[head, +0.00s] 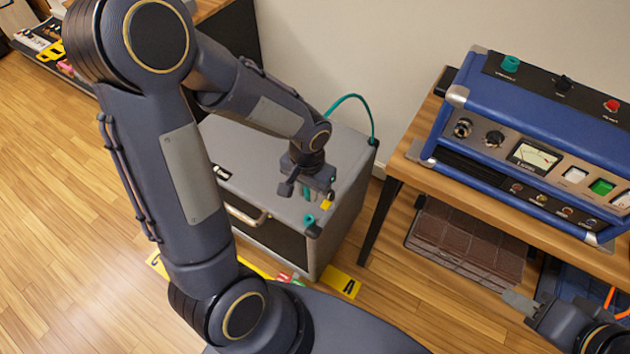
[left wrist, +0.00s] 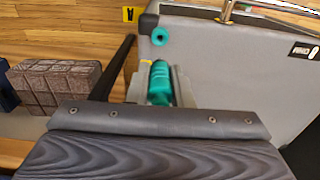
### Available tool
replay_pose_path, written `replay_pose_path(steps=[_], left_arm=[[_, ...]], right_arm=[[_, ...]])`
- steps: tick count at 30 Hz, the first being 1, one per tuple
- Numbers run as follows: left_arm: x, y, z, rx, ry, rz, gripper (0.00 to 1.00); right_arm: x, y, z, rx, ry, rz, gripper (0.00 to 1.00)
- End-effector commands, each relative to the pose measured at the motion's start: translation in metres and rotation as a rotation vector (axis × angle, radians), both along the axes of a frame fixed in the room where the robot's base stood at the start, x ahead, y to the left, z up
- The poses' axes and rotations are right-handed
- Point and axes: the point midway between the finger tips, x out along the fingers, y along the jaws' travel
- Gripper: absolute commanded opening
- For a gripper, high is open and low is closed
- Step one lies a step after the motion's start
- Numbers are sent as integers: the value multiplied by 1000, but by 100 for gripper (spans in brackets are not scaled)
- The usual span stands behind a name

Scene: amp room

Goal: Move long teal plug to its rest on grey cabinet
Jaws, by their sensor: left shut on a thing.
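The grey cabinet (head: 262,158) stands on the floor left of the wooden bench. My left gripper (head: 312,196) is above its front right part in the head view, pointing down. It is shut on the long teal plug (left wrist: 160,83), which shows between the two fingers in the left wrist view; in the head view the plug (head: 308,194) is mostly hidden by the gripper. A teal ring (left wrist: 160,36), apart from the plug, sits at the cabinet corner; it also shows in the head view (head: 309,219). My right gripper (head: 520,302) is partly visible at lower right.
A teal cable (head: 347,99) arches from the cabinet's back right corner. A blue amplifier (head: 532,140) stands on the wooden bench (head: 412,175) at right. A brown brick-patterned block (head: 466,241) is under the bench. Yellow floor markers (head: 342,282) lie by the cabinet's front.

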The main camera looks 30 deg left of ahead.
Motion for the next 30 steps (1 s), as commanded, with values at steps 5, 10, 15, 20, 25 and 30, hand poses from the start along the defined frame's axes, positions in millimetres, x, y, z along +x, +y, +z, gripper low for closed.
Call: replay_pose_path(steps=[5, 10, 15, 20, 25, 30], left_arm=[[-3, 0, -7, 0, 0, -3, 0], [-3, 0, -16, 0, 0, -3, 0], [-3, 0, -33, 0, 1, -4, 0], [-3, 0, -49, 0, 2, -4, 0], [-3, 0, -66, 0, 1, -3, 0], [-3, 0, -83, 0, 1, -2, 0]], right_arm=[[0, 0, -6, 0, -1, 0, 36], [0, 0, -14, 0, -1, 0, 36], [0, 0, -28, 0, -1, 0, 36], [0, 0, -41, 0, 0, 0, 36], [0, 0, -55, 0, 0, 0, 36], [0, 0, -69, 0, 0, 0, 36]])
